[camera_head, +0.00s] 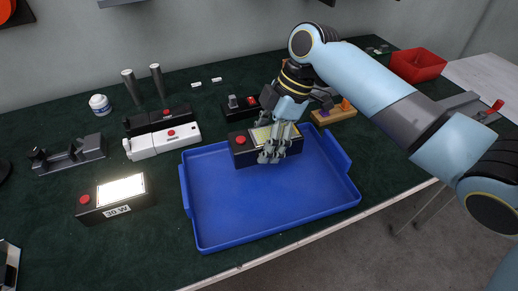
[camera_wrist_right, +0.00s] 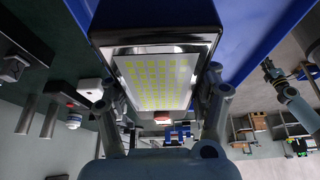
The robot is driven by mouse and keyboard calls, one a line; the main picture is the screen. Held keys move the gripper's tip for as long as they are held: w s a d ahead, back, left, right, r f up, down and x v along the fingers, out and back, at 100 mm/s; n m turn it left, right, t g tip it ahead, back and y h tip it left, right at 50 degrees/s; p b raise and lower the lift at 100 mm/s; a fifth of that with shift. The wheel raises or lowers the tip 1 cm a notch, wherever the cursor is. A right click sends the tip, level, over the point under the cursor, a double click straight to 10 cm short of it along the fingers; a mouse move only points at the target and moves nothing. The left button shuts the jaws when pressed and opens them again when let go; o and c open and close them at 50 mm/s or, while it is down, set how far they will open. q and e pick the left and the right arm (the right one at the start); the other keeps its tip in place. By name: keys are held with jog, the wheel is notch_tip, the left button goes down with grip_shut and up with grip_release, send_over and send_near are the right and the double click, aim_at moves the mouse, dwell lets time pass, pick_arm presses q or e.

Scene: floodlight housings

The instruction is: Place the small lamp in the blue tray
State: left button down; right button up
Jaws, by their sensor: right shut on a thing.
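The small lamp is a dark block with a red button and a pale yellow-dotted panel (camera_head: 240,143); its panel fills the middle of the right wrist view (camera_wrist_right: 158,82). My right gripper (camera_head: 273,154) is shut on this lamp, its fingers on either side of the panel. The lamp is at the back edge of the blue tray (camera_head: 260,212); whether it touches the tray floor is unclear. The fingers cover part of the lamp. What seems to be my left arm is at the right of the right wrist view, its gripper (camera_wrist_right: 271,71) too small to read.
A lit lamp marked 30 W (camera_head: 117,206) stands left of the tray. A white fixture (camera_head: 163,142), a dark bracket (camera_head: 70,155), two grey posts (camera_head: 145,86) and a white jar (camera_head: 100,105) are behind it. A red bin (camera_head: 417,66) stands back right. The tray's front is empty.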

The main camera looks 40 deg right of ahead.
aim_at(270, 127)
jog(key=shift+w+a+f, duration=0.15)
jog(key=shift+w+f, duration=0.15)
jog(key=shift+w, duration=0.2)
jog(key=shift+w+a+f, duration=0.1)
jog(key=shift+w+f, duration=0.15)
jog(key=shift+w, duration=0.25)
jog(key=shift+f, duration=2.05)
jog(key=o, duration=1.6)
jog(key=shift+f, duration=0.15)
jog(key=v, duration=1.2)
